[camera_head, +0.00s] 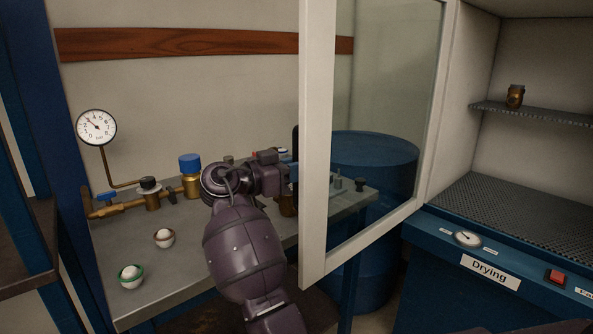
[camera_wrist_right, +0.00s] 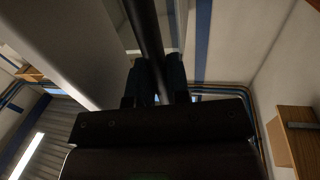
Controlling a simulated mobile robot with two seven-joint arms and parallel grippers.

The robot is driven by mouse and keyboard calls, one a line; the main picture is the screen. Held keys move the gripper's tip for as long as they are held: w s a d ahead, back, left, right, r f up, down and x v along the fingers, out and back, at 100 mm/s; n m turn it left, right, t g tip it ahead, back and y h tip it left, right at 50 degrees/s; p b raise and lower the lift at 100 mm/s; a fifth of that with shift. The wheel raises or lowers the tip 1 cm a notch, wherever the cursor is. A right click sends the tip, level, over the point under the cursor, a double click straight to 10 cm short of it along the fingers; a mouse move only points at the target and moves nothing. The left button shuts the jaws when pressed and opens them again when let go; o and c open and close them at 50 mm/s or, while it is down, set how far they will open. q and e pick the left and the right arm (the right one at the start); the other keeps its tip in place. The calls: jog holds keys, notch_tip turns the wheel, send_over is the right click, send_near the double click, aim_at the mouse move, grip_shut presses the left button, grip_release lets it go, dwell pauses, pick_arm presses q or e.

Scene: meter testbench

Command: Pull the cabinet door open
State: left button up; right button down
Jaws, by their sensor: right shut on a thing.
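The cabinet door (camera_head: 316,150) is a pale frame with a glass pane, and it stands swung open to the left of the drying cabinet (camera_head: 540,150), whose inside shows. My right gripper (camera_head: 287,172) is at the left edge of the door, partly hidden by other parts and the frame. In the right wrist view, my right gripper (camera_wrist_right: 158,78) is shut on the dark bar handle (camera_wrist_right: 148,30), with one finger on each side of it. The pale door face (camera_wrist_right: 75,45) runs beside the handle there. My left gripper is not in view.
A grey workbench (camera_head: 185,250) with a pressure gauge (camera_head: 96,127), brass fittings and two small cups stands behind my right arm. A blue drum (camera_head: 375,150) shows through the glass. A brass part (camera_head: 515,96) sits on the cabinet shelf.

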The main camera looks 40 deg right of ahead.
jog(key=c, duration=1.1)
grip_release()
jog(key=shift+a, duration=0.1)
jog(key=w+a, duration=0.1)
jog(key=a, duration=0.9)
jog(key=shift+a, duration=0.25)
jog(key=shift+w, duration=0.1)
